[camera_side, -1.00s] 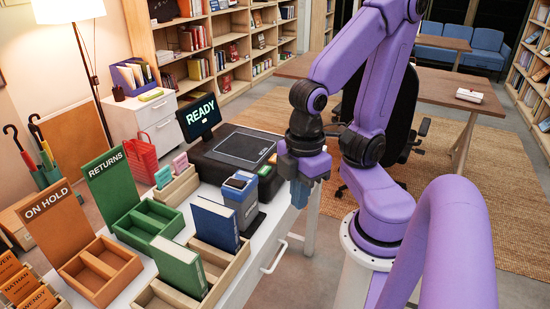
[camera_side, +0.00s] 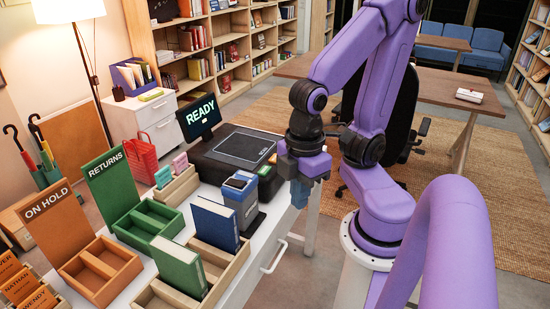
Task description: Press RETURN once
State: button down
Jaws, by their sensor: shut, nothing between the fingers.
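A black checkout machine (camera_side: 236,149) stands on the white counter, with a flat pad on top. Its small screen (camera_side: 200,116) reads READY. A small green part (camera_side: 264,170) and a reddish part show at the machine's right end, close to my gripper; any lettering on them is too small to read, so I cannot tell which is RETURN. My gripper (camera_side: 300,196) points down just right of the machine, beyond the counter's right edge, apart from the machine. Its fingers are shut and empty.
A grey-blue device (camera_side: 240,196) stands in front of the machine. A blue book (camera_side: 214,222) and a green book (camera_side: 178,266) stand in a wooden rack. The green RETURNS tray (camera_side: 148,222) and brown ON HOLD tray (camera_side: 100,272) are at left. Free floor lies right of the counter.

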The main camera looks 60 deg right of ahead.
jog(key=shift+w, duration=0.1)
jog(key=w+d+f+m+t+y, duration=0.1)
jog(key=w+d+f+m+y, duration=0.2)
jog(key=w+m, duration=0.75)
jog(key=w+d+m+y, duration=0.3)
jog(key=w+d+m, duration=0.3)
jog(key=w+m, duration=0.4)
jog(key=d+f+m+t+h, duration=0.2)
jog(key=d+m+t, duration=0.2)
jog(key=d+m, duration=0.4)
jog(key=w+d+f+m+t+h, duration=0.1)
jog(key=d+m, duration=0.8)
jog(key=d, duration=1.1)
jog(key=f+t+h, duration=0.1)
jog(key=t, duration=0.1)
jog(key=shift+w+t+h, duration=0.3)
jog(key=shift+t, duration=0.1)
jog(key=shift+f, duration=0.25)
jog(key=shift+a+f, duration=0.1)
jog(key=shift+f, duration=4.15)
